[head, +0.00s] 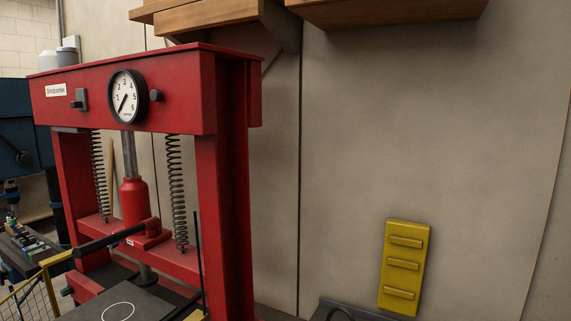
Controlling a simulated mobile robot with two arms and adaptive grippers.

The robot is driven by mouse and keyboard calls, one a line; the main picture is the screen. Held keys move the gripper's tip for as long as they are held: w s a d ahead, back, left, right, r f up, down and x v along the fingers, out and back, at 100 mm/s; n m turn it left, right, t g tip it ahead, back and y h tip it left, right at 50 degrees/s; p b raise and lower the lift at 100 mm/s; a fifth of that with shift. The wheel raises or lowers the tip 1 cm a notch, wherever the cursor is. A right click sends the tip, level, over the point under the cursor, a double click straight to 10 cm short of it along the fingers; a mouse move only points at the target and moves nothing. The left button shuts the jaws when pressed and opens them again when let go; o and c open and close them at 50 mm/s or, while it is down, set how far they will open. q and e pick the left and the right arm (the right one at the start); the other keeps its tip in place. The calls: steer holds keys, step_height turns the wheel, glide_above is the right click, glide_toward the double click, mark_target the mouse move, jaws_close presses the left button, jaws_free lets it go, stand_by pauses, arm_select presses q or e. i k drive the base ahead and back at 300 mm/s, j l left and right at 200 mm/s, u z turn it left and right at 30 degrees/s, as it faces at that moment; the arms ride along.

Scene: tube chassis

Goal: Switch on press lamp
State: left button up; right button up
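A red press (225,150) stands at the left, with a round white gauge (126,96) on its top beam. A small dark grey switch-like box (80,99) with a stub sits left of the gauge on the same beam face. I cannot tell its on or off position. No lit lamp shows on the press. A pale grey fitting (69,48) shows behind the beam at the upper left; I cannot tell what it is. Neither of my grippers shows in the head view.
The press has coil springs (176,190), a red jack (133,200) and a black lever handle (108,239). Wooden shelves (390,10) hang above. A yellow ribbed panel (404,268) stands at the lower right. Dark blue equipment (18,145) is at the far left.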

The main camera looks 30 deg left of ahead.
mark_target(74, 105)
steer(key=u, duration=1.95)
